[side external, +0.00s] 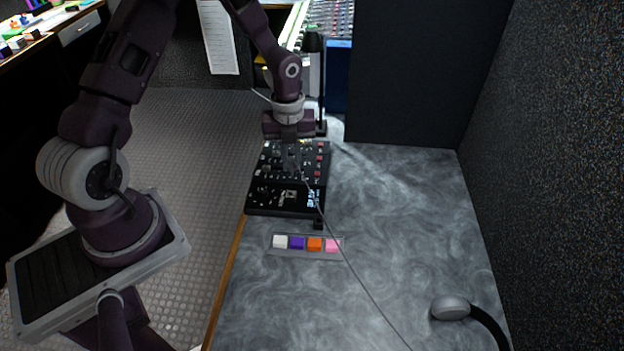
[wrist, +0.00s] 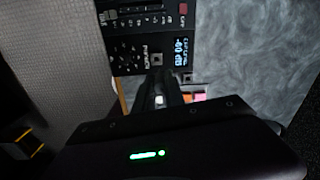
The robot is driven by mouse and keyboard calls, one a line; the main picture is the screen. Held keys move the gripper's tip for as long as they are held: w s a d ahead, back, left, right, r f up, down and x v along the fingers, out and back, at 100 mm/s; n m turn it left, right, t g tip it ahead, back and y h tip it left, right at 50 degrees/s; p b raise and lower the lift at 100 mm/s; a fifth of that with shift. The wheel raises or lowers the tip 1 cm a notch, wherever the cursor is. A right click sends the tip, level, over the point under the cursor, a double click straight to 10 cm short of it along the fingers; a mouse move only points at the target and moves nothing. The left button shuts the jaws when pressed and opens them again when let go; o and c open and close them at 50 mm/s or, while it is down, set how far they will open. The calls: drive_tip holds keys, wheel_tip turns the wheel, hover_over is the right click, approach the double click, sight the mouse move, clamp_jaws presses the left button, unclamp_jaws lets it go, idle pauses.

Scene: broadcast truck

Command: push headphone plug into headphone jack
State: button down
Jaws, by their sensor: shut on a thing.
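My gripper (side external: 291,152) is over the black control panel (side external: 258,198), pointing down. It is shut on the headphone plug, which is mostly hidden between the dark fingers. I cannot tell whether plug and socket touch.
A strip of white, purple, orange and pink blocks (side external: 306,244) lies in front of the panel, with a small black block (side external: 318,224) between. A dark upright partition (side external: 405,80) stands behind. The table (side external: 400,220) to the right is mostly clear.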

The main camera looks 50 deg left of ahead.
drive_tip(key=shift+s+a+r, duration=0.1)
drive_tip(key=shift+s+a, duration=0.05)
drive_tip(key=shift+a, duration=0.35)
drive_tip(key=shift+f, duration=2.9)
drive_tip(key=shift+f, duration=1.6)
drive_tip(key=c, duration=1.3)
unclamp_jaws()
